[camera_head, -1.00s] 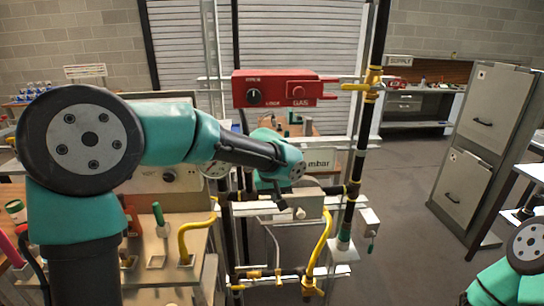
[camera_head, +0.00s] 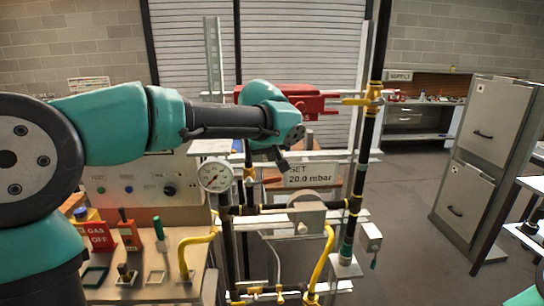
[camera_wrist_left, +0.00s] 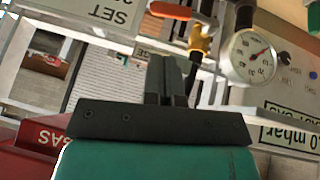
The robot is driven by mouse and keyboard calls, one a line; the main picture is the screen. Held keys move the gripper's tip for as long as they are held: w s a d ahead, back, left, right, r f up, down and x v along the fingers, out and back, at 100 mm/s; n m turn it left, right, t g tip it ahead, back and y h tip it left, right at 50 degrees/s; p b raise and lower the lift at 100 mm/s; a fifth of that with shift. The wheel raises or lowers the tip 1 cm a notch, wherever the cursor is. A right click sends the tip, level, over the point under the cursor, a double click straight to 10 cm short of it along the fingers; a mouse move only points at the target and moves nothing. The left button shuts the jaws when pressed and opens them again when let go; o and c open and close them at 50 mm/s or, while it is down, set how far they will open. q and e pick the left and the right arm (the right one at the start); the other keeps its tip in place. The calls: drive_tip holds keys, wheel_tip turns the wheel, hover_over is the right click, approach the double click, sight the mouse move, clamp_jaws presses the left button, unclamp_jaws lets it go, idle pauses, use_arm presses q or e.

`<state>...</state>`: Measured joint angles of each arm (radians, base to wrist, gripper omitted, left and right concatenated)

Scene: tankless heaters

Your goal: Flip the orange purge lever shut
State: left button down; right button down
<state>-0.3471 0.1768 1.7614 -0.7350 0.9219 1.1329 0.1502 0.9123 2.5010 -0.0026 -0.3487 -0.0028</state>
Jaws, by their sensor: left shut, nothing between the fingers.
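The orange lever (camera_wrist_left: 183,12) shows at the top of the left wrist view, on a brass valve (camera_wrist_left: 201,42) beside the round pressure gauge (camera_wrist_left: 247,55). In the head view the gauge (camera_head: 215,175) and the brass fitting (camera_head: 250,173) beside it are visible; I cannot make out the lever there. My left gripper (camera_head: 283,163) is in front of the pipework, right of the gauge and just above the "20.0 mbar" sign (camera_head: 312,175). In the left wrist view its fingers (camera_wrist_left: 166,68) are shut and empty, apart from the lever in the picture. My right gripper is out of view.
A red box (camera_head: 300,100) on the frame is partly behind my left arm. Black and yellow pipes (camera_head: 355,180) stand at the right of the rig. A bench (camera_head: 160,235) with switches and levers is on the left.

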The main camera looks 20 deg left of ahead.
sight(274, 178)
use_arm(q)
drive_tip(key=x, duration=0.8)
drive_tip(key=shift+w+f, duration=0.15)
drive_tip(key=shift+a, duration=0.1)
